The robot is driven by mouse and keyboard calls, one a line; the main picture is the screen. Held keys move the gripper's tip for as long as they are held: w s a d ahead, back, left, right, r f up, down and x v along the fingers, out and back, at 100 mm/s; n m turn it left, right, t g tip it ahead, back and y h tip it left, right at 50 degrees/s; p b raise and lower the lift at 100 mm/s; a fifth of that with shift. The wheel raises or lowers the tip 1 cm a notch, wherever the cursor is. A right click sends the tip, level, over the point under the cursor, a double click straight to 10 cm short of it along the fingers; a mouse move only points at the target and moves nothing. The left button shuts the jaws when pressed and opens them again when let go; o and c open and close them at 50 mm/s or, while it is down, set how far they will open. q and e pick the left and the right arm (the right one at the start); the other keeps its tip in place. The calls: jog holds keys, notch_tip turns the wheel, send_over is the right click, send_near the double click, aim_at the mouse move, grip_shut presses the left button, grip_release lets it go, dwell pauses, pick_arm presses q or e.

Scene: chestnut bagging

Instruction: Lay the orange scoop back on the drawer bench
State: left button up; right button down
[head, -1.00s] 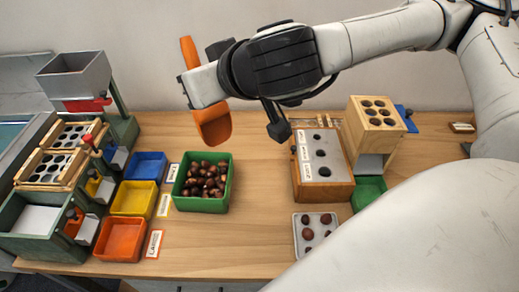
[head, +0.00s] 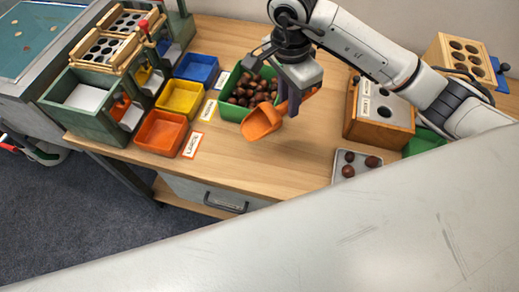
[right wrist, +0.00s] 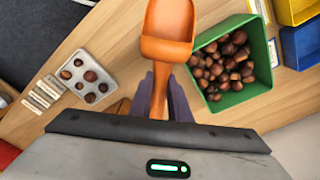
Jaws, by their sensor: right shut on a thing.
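The orange scoop (head: 262,122) is in my right gripper (head: 290,100), above the wooden top of the drawer bench (head: 285,170). The scoop's bowl points toward the front left, beside the green bin's near right corner. The right wrist view also shows the scoop (right wrist: 167,28), its handle between the dark fingers of my right gripper (right wrist: 160,98). I cannot tell whether the scoop touches the bench. Part of the handle is hidden by the fingers. My left gripper is not in view.
A green bin (head: 230,108) of chestnuts stands just left of the scoop. Blue (head: 197,68), yellow (head: 181,98) and orange (head: 161,131) trays stand further left. A grey tray (head: 341,178) with chestnuts and a wooden box (head: 365,130) are right. Bench top between is clear.

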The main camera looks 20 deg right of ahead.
jog(key=f, duration=1)
jog(key=shift+s+f+p, duration=0.25)
jog(key=shift+f+p, duration=0.05)
jog(key=shift+f, duration=0.05)
jog(key=c, duration=1.7)
grip_release()
jog(key=shift+o, duration=0.2)
jog(key=shift+r, duration=0.1)
jog(key=r, duration=0.8)
jog(key=a+r, duration=0.1)
jog(key=r, duration=0.3)
jog(key=shift+d, duration=0.1)
